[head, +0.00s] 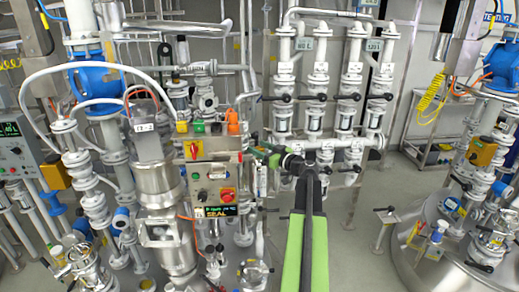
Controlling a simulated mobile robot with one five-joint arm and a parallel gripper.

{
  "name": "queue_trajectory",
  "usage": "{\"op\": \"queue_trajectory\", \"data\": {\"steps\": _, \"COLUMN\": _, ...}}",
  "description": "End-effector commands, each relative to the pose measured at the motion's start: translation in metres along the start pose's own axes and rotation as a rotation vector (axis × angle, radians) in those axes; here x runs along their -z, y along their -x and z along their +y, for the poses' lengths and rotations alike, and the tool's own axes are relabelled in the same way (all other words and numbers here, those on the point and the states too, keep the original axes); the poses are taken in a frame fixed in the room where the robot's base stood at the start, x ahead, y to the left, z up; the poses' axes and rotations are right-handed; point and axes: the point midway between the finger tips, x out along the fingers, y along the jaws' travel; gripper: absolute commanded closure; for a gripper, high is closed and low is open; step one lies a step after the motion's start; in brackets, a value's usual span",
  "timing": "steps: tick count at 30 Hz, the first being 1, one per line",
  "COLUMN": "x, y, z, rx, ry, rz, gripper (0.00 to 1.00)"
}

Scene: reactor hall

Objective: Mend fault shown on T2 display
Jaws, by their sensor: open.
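The T2 label (143,127) is on the grey housing above a steel vessel neck at left. Beside it stands a control box (208,178) with a red and yellow switch, several small knobs and a red button on yellow. Its small display (215,211) reads "SEAL" in orange; the green line above is too small to read surely. My arm rises from the bottom middle, and my gripper (265,151) points left, just right of the control box. It is open and looks empty; its fingertips are small and partly lost against the pipes.
Yellow, green and orange blocks (215,128) sit on top of the control box. A rack of white valve pipes (317,90) with black handles stands behind my arm. Another steel vessel (440,255) is at right. Free grey floor (365,255) lies between my arm and that vessel.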

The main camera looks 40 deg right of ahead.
Motion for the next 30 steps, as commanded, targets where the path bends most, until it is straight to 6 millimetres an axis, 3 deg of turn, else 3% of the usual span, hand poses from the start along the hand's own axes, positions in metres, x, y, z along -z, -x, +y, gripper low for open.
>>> {"op": "queue_trajectory", "data": {"steps": 8, "x": 0.0, "y": -0.0012, "z": -0.0003, "rx": 0.0, "ry": 0.0, "rz": 0.0, "gripper": 0.47}}
{"op": "queue_trajectory", "data": {"steps": 20, "x": 0.0, "y": -0.0009, "z": -0.0002, "rx": 0.0, "ry": 0.0, "rz": 0.0, "gripper": 1.0}}
{"op": "queue_trajectory", "data": {"steps": 30, "x": 0.0, "y": -0.0016, "z": 0.0019, "rx": 0.042, "ry": 0.0, "rz": 0.0, "gripper": 1.0}}
